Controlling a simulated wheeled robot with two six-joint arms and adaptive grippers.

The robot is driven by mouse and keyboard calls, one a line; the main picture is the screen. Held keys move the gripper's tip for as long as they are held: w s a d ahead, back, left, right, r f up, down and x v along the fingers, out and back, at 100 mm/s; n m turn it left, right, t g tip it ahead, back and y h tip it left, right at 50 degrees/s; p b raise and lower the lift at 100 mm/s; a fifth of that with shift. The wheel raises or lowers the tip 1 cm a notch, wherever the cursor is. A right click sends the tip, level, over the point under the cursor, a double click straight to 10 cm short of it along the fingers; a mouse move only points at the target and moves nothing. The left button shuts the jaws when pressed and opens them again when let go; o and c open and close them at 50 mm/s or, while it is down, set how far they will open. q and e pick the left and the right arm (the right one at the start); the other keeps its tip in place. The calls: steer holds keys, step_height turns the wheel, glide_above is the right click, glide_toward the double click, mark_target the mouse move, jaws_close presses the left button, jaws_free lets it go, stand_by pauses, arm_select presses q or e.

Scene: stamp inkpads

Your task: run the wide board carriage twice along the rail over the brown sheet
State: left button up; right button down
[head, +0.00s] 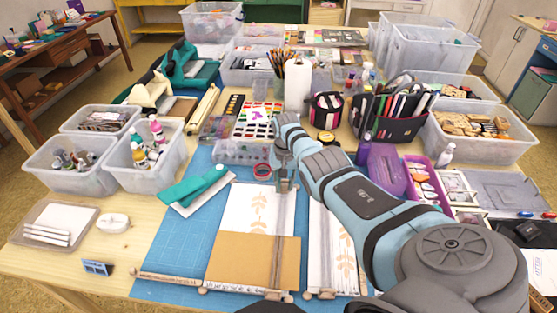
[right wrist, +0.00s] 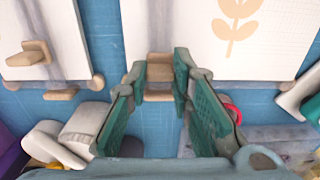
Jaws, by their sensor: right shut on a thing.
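The wide board (head: 293,262) lies on a blue mat, with a brown sheet (head: 238,260) on its near half and a white leaf-printed sheet (head: 243,207) on its far half. Its rail (head: 278,235) runs along the right side. My right gripper (head: 285,184) is at the rail's far end, pointing down. In the right wrist view, the right gripper (right wrist: 159,88) is shut on the small brown carriage (right wrist: 159,72) at the rail end. The brown sheet is out of that view.
A narrower leaf-printed board (head: 338,245) lies just right, partly under my right arm; its brown block (right wrist: 30,54) shows in the wrist view. A teal stapler-like tool (head: 200,185) lies left. Bins (head: 145,165) and a pen case (head: 390,115) crowd the table.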

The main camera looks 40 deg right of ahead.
steer(key=c, duration=1.4)
jaws_free()
step_height(320, 180, up, 12)
